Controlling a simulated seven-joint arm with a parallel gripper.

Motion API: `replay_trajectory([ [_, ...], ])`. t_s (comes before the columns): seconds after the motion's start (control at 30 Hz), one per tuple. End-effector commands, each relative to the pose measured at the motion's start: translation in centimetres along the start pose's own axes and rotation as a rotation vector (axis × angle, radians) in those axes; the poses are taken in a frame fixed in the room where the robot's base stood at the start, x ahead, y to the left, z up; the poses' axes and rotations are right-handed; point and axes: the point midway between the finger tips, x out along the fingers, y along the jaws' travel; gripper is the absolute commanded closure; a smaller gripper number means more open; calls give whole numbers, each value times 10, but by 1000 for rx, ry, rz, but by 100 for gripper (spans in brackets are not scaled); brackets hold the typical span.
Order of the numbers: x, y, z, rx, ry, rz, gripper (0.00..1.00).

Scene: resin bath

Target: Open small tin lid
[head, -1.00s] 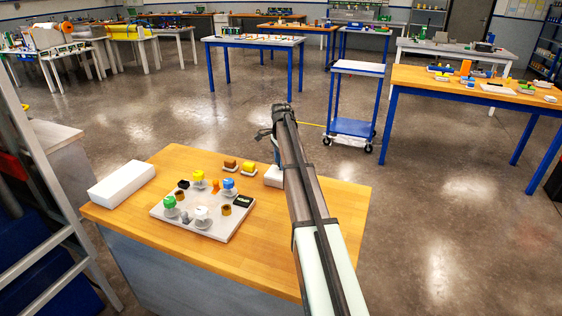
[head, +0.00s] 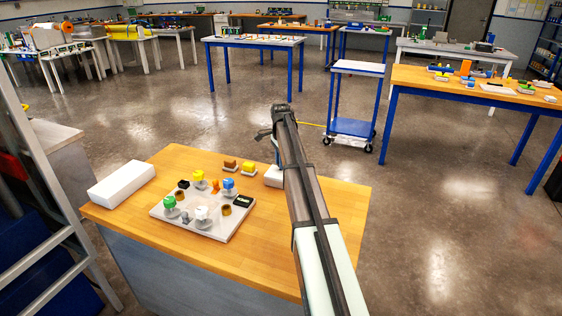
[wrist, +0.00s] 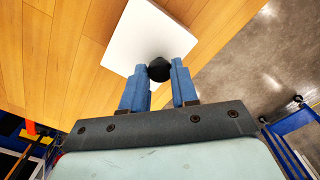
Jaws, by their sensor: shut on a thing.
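A white square tin lid (wrist: 133,38) with a round black knob (wrist: 159,70) shows below my gripper in the wrist view. My gripper (wrist: 160,66) has its two blue fingers on either side of the knob and is shut on it. In the head view the white tin (head: 272,177) sits on the wooden bench, partly hidden behind my arm. The tin's inside is not visible, and I cannot tell whether any gap shows under the lid.
The wooden bench (head: 320,190) also bears a white board (head: 197,229) with several coloured knobs and parts. A long white block (head: 121,184) lies at its left, and small orange and yellow pieces (head: 249,167) are left of the tin. Bare wood lies in front.

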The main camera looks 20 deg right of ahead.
Motion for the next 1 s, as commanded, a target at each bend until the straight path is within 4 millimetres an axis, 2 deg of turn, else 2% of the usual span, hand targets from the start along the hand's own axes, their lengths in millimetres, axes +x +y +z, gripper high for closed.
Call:
replay_trajectory([
  [0.47,-3,4,3,-1,37,-38,100],
  [1.0,-24,28,24,-3,346,-348,100],
])
